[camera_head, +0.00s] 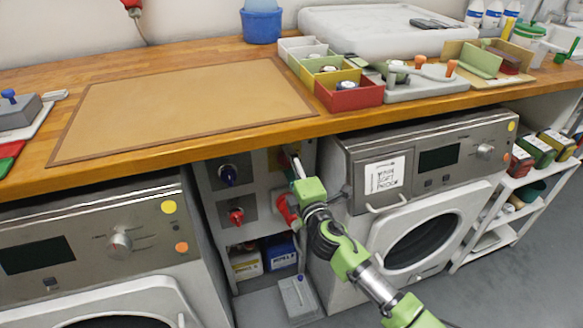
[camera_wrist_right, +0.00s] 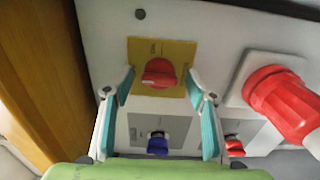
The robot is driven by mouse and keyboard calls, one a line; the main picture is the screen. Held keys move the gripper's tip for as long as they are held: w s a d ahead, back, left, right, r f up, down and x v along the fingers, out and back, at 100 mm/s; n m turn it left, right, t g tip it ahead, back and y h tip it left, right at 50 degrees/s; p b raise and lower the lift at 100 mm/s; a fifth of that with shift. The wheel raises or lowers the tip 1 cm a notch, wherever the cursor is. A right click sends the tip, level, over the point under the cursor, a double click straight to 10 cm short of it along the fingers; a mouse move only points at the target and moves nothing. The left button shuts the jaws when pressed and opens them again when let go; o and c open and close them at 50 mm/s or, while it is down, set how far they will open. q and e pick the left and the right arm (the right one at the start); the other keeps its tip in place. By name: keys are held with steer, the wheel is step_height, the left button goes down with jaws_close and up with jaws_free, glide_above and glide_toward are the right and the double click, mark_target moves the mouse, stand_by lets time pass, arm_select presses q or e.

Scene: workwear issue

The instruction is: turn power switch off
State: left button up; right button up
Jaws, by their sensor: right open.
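The power switch is a red rotary knob (camera_wrist_right: 159,73) on a yellow plate (camera_wrist_right: 180,50), fixed to a pale panel, in the right wrist view. Its ridge looks roughly sideways in that view. My right gripper (camera_wrist_right: 159,80) is open, with one fingertip on each side of the knob in the picture; no contact shows, and the depth gap is hard to judge. In the head view my right gripper (camera_head: 292,158) reaches the panel under the worktop and hides most of the switch. My left gripper is not in view.
The wooden worktop edge (camera_head: 200,146) overhangs the panel. Washing machines stand left (camera_head: 90,245) and right (camera_head: 420,200). A grey box (camera_head: 297,297) is on the floor below.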

steer(key=v, duration=1.2)
